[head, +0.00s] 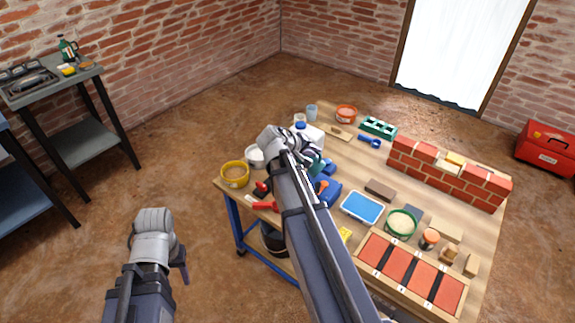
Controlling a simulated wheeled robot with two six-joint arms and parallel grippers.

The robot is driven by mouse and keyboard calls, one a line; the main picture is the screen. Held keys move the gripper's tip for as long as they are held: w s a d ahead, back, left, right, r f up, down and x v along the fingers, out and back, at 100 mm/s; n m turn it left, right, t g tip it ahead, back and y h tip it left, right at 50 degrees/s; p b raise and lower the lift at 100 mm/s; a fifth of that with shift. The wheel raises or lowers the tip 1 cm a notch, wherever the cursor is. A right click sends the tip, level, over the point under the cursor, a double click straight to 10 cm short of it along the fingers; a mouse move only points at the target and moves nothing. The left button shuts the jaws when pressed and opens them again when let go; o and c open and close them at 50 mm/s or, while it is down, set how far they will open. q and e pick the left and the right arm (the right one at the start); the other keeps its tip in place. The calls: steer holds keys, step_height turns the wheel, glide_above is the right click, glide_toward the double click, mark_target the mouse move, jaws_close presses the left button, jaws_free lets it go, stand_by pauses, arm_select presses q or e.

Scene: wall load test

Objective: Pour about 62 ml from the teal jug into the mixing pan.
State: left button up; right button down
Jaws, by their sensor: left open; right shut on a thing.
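My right gripper (304,160) is over the left part of the workbench, largely hidden by its own wrist and arm. It is shut on a teal thing (319,167), which appears to be the teal jug; only a small part shows. A pale round pan (252,158) stands just left of my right wrist, partly covered by it. A yellow round tub (235,180) with tan contents is beside it at the bench's left corner. I cannot tell for sure which is the mixing pan. My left gripper (179,266) is open and empty over the floor, left of the bench.
The wooden workbench (340,148) is crowded: a small brick wall (445,174), a blue tray (361,208), a green round sieve (401,223) and a box of red panels (410,272). A side table (60,90) stands far left. The floor between is clear.

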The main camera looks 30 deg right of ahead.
arm_select(q)
steer(key=shift+w+a+f, duration=0.2)
steer(key=shift+a+f, duration=0.05)
steer(key=shift+a, duration=0.1)
arm_select(e)
steer(key=shift+w+a+f+n+g, duration=0.15)
steer(key=shift+w+n+g, duration=0.15)
steer(key=shift+w+g, duration=0.15)
stand_by(0.6)
arm_select(q)
steer(key=shift+a+b, duration=0.15)
steer(key=shift+b, duration=0.15)
arm_select(e)
steer(key=shift+w+a, duration=0.1)
steer(key=shift+w, duration=0.05)
